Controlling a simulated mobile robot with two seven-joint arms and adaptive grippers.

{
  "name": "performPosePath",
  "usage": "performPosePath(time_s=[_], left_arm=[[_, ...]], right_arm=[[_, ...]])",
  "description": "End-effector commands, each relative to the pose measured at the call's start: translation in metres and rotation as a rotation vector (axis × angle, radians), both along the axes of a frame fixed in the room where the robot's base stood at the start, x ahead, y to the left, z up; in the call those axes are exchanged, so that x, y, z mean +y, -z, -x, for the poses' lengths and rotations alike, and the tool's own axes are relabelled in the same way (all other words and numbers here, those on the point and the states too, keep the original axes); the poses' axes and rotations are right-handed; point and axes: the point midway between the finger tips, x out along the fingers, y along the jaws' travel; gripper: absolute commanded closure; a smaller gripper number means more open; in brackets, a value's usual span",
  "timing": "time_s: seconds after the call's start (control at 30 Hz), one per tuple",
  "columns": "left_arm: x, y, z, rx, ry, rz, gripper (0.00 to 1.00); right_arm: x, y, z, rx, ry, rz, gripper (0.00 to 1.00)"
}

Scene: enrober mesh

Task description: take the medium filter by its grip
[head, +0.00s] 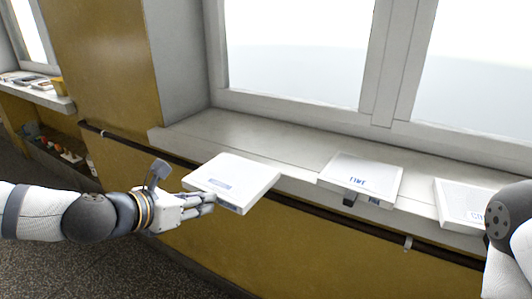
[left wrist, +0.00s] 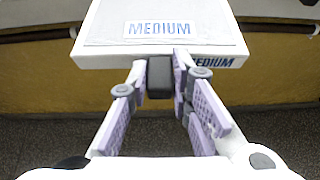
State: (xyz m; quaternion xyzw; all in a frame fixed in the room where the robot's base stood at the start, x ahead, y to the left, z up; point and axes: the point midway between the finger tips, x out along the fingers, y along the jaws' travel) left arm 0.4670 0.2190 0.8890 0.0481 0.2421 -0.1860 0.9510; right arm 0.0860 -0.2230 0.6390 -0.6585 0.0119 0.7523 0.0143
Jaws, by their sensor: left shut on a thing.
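The medium filter (head: 235,175) is a flat white panel at the sill's front edge in the head view. In the left wrist view the filter (left wrist: 110,35) shows blue MEDIUM lettering on its top and front edge. Its dark grip (left wrist: 160,77) sticks out toward me. My left gripper (head: 210,202) is at the filter's near side, its fingers on both sides of the grip and shut on it. The grip is hidden behind the fingers in the head view. I cannot tell whether the filter rests on the sill. My right gripper is out of view.
The fine filter (head: 360,178), with a dark grip (head: 350,199), lies on the window sill (head: 250,132) to the right. Another white filter (head: 455,203) lies farther right, partly hidden by my right arm. A dark rail (head: 385,233) runs along the yellow wall below the sill.

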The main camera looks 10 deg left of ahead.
Motion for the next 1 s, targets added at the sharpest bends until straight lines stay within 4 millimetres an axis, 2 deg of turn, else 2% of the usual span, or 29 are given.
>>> performPosePath(time_s=[0.6, 1.0], left_arm=[[0.018, 0.000, 0.043, 0.001, -0.002, 0.002, 1.00], [0.017, -0.003, 0.045, -0.001, -0.005, 0.001, 1.00]], right_arm=[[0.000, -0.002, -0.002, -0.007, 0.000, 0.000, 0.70], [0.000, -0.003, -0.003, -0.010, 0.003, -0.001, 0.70]])
